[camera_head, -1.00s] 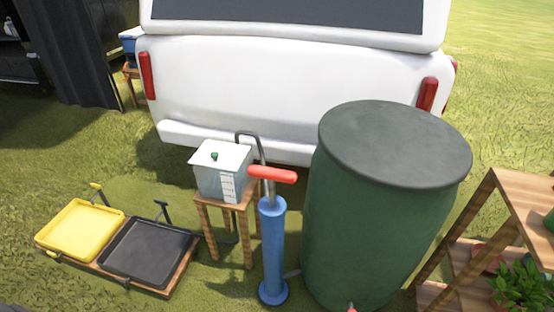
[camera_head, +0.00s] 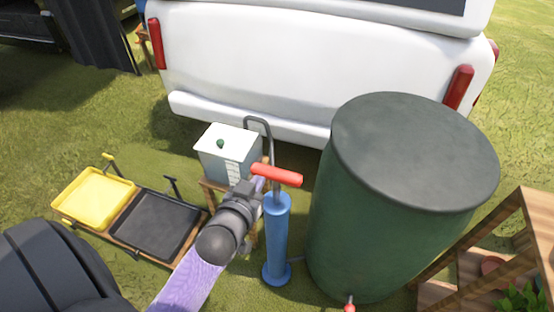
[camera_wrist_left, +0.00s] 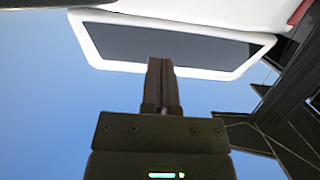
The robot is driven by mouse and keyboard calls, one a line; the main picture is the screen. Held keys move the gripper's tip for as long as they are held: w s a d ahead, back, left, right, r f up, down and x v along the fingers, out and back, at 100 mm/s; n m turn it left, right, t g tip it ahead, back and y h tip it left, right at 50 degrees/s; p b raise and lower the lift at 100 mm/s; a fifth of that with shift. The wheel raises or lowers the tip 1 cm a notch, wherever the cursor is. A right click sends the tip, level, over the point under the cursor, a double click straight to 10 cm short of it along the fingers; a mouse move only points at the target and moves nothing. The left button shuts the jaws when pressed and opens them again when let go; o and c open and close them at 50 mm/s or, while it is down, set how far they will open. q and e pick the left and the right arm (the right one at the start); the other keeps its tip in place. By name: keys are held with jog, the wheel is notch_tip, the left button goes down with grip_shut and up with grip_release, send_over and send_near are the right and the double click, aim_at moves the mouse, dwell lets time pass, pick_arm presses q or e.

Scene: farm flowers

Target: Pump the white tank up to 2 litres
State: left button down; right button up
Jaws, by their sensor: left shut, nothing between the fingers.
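The white tank (camera_head: 224,152) stands on a small wooden stool, with a graduated scale on its front and a green knob on its lid. The blue pump (camera_head: 277,240) stands upright on the grass to its right, with its red T-handle (camera_head: 277,174) raised on a thin rod. My left gripper (camera_head: 258,182) is beside the pump, close to the left end of the handle; I cannot tell whether it touches. In the left wrist view its fingers (camera_wrist_left: 162,85) are shut together with nothing between them. My arm hides part of the stool. My right gripper is not in view.
A large green barrel (camera_head: 385,230) stands right of the pump. A white vehicle (camera_head: 310,75) is close behind. A yellow tray (camera_head: 93,198) and a black tray (camera_head: 155,226) lie at left. A wooden shelf (camera_head: 500,245) is at far right.

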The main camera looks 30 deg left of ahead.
pick_arm(q)
jog(key=b, duration=0.5)
send_over(273, 175)
notch_tip(273, 175, down, 3)
jog(key=shift+r, duration=0.15)
notch_tip(273, 175, down, 3)
jog(key=shift+r+b, duration=0.1)
jog(key=shift+b, duration=0.6)
jog(key=shift+f+b, duration=0.3)
jog(key=shift+f, duration=0.15)
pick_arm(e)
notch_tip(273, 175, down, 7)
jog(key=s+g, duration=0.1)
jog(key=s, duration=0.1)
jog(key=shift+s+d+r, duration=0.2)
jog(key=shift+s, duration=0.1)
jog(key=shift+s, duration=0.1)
